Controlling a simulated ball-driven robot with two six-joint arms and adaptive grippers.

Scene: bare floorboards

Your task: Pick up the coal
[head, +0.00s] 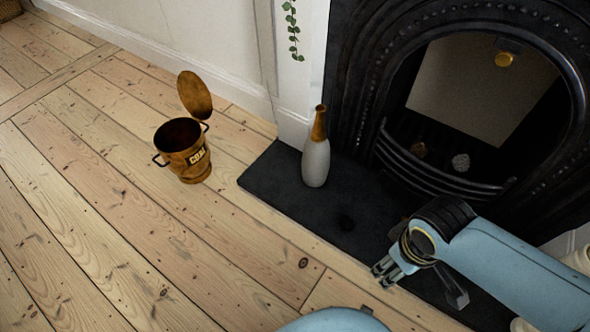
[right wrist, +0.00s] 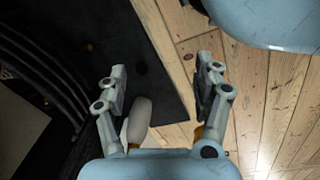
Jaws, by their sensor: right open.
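A small black lump (head: 346,223), which looks like the coal, lies on the dark hearth slab in front of the fireplace. It is hard to tell from the slab. It also shows as a dark spot in the right wrist view (right wrist: 141,68), between the fingers and apart from them. My right gripper (head: 385,274) is open and empty, at the hearth's front edge, to the right of the lump in the head view. Its two fingers also show spread in the right wrist view (right wrist: 162,80). My left gripper is not in view.
A grey bottle with a copper neck (head: 316,160) stands upright on the hearth (head: 270,185). A copper coal bucket (head: 185,160) with its lid raised stands on the floorboards. A brown lump (head: 417,150) and a grey lump (head: 460,162) sit in the black fireplace (head: 350,90).

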